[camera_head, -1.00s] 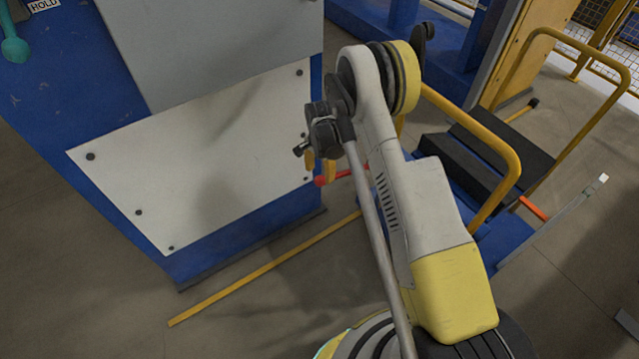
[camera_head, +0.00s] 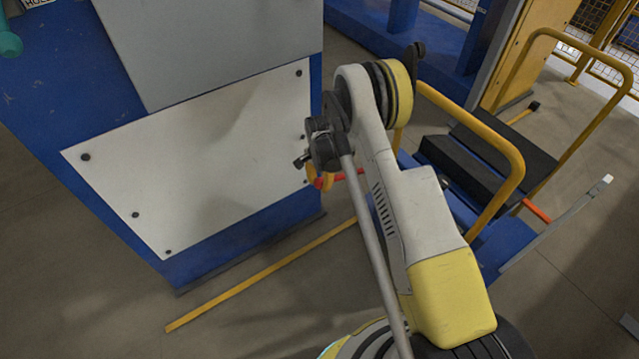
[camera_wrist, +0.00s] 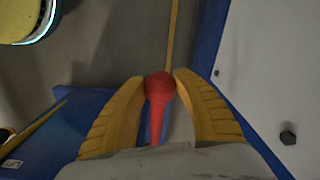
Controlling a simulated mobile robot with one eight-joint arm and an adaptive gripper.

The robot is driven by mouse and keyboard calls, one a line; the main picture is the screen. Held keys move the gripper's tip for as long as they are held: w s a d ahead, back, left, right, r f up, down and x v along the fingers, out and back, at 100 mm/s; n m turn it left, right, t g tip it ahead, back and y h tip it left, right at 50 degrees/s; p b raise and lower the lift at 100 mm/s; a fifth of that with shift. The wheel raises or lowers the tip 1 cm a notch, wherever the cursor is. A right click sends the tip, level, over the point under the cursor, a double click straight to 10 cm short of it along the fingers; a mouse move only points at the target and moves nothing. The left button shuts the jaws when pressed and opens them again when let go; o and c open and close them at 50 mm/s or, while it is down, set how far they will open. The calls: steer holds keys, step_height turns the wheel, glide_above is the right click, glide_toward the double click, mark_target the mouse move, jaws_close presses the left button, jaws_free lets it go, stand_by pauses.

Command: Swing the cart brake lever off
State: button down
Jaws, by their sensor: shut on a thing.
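The cart (camera_head: 492,240) is blue with yellow rails and stands right of my arm in the head view. Its brake lever (camera_wrist: 159,100) is red with a rounded knob, seen between the yellow fingers in the wrist view. A red end of the lever also shows in the head view (camera_head: 321,183). My gripper (camera_wrist: 159,84) is shut on the lever, one finger on each side of the knob. In the head view my gripper (camera_head: 318,176) is small and partly hidden behind my wrist. The lever's pivot is hidden from the head view by my arm.
A blue machine cabinet with a white bolted panel (camera_head: 200,160) stands close left of my gripper. A yellow floor line (camera_head: 260,274) runs below it. Black blocks (camera_head: 470,165) lie on the cart. Open floor lies in front of the cabinet.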

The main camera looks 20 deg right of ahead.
steer(key=d+r+p, duration=0.1)
steer(key=r, duration=0.1)
steer(key=d+r+p, duration=0.1)
steer(key=r, duration=0.2)
steer(key=w+d+r+p, duration=0.1)
steer(key=r, duration=0.2)
steer(key=shift+w+d, duration=0.1)
steer(key=shift+d, duration=0.25)
steer(key=w+d+r+p, duration=0.2)
steer(key=w+d+r, duration=0.1)
steer(key=d+r, duration=0.4)
steer(key=shift+d+r, duration=0.3)
steer(key=shift+d, duration=0.7)
steer(key=c, duration=0.9)
jaws_free()
steer(key=shift+s, duration=0.1)
steer(key=shift+c, duration=0.2)
step_height(320, 180, up, 12)
